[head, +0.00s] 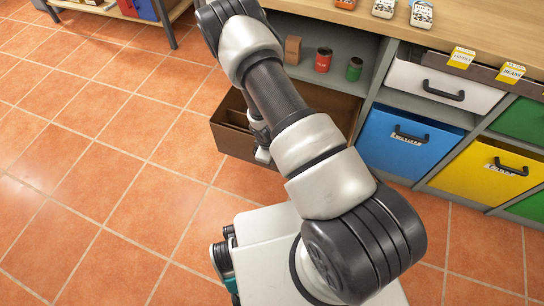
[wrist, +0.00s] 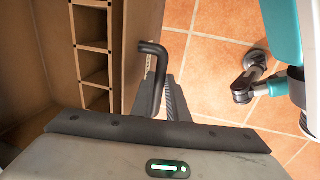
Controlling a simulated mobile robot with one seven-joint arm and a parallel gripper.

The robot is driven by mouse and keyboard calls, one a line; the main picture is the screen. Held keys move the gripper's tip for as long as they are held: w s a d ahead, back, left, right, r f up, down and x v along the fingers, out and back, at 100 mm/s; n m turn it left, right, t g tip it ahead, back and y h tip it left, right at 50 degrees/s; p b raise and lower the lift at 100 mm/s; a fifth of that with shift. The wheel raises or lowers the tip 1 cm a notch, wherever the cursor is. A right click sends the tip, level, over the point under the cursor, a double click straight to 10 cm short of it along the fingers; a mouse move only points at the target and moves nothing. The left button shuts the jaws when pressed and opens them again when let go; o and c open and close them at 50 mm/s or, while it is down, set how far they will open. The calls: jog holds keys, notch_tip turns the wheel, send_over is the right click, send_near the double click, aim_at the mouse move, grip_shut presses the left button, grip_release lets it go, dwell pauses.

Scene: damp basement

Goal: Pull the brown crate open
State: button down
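The brown crate (head: 232,128) stands well out from its cubby under the counter in the head view, its open top showing inner dividers. In the wrist view the crate's front wall (wrist: 142,28) runs up the middle, with light wooden compartments (wrist: 92,50) inside to its left. Its black bar handle (wrist: 155,62) sticks out from the front. My gripper (wrist: 165,100) has its fingers on either side of this handle and looks shut on it. In the head view my arm hides the handle and most of my gripper (head: 262,153).
A blue crate (head: 405,142), a yellow crate (head: 490,172) and a white crate (head: 445,85) sit in the unit to the right. Small cans, red (head: 323,60) and green (head: 354,69), stand on a shelf above. The tiled floor (head: 110,190) at left is clear.

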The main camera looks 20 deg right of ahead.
jog(key=c, duration=1.7)
grip_release()
jog(key=shift+c, duration=0.2)
notch_tip(320, 180, up, 17)
jog(key=s+a+p, duration=0.2)
jog(key=p, duration=0.2)
jog(key=shift+s+p, duration=0.35)
